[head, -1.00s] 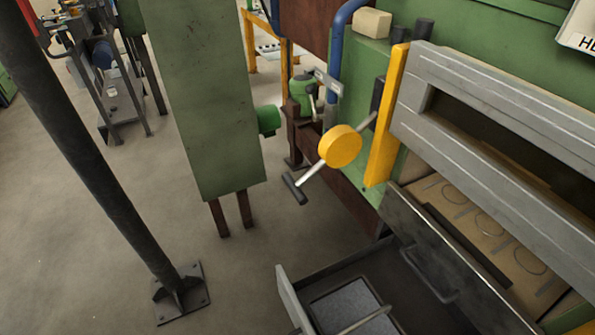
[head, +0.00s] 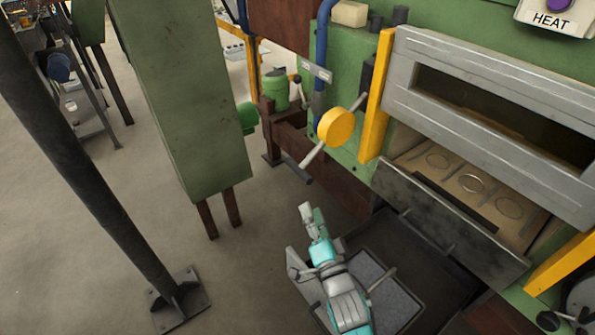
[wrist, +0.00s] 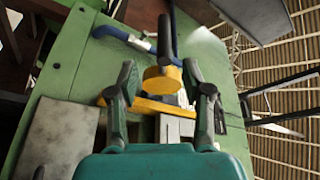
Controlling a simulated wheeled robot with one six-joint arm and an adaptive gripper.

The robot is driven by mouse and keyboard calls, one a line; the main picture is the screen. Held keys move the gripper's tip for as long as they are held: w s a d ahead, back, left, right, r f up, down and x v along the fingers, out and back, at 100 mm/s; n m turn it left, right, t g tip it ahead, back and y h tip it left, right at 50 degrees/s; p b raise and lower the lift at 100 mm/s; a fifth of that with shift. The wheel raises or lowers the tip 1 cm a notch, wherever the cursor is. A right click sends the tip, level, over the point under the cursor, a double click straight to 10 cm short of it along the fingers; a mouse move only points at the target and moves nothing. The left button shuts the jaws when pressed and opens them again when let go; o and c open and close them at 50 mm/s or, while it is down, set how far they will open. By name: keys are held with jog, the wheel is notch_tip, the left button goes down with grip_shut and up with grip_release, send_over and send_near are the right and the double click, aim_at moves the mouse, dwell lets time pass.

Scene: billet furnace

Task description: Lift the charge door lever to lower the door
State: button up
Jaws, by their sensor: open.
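The lever is a grey rod with a yellow disc (head: 336,126) and a dark handle at its lower left end, beside a yellow post. It slants from upper right to lower left. The grey charge door (head: 490,85), with a long slot, stands raised above an opening with round marks on its floor. My gripper (head: 311,211) is open and empty, below the lever handle and apart from it. In the wrist view, my gripper (wrist: 160,75) has its fingers spread, with the yellow disc (wrist: 162,82) seen between and beyond them.
A green cabinet (head: 180,100) on legs and a dark slanting pole (head: 85,160) stand left. A yellow post (head: 377,95) is right of the lever. A dark sill plate (head: 450,220) juts out below the opening. Bare floor (head: 270,220) lies between cabinet and furnace.

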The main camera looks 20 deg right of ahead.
aim_at(299, 171)
jog(key=shift+m, duration=0.3)
jog(key=x, duration=0.8)
jog(key=r+x, duration=0.1)
jog(key=x, duration=0.3)
jog(key=shift+w+d, duration=0.2)
jog(key=shift+w, duration=0.05)
grip_shut()
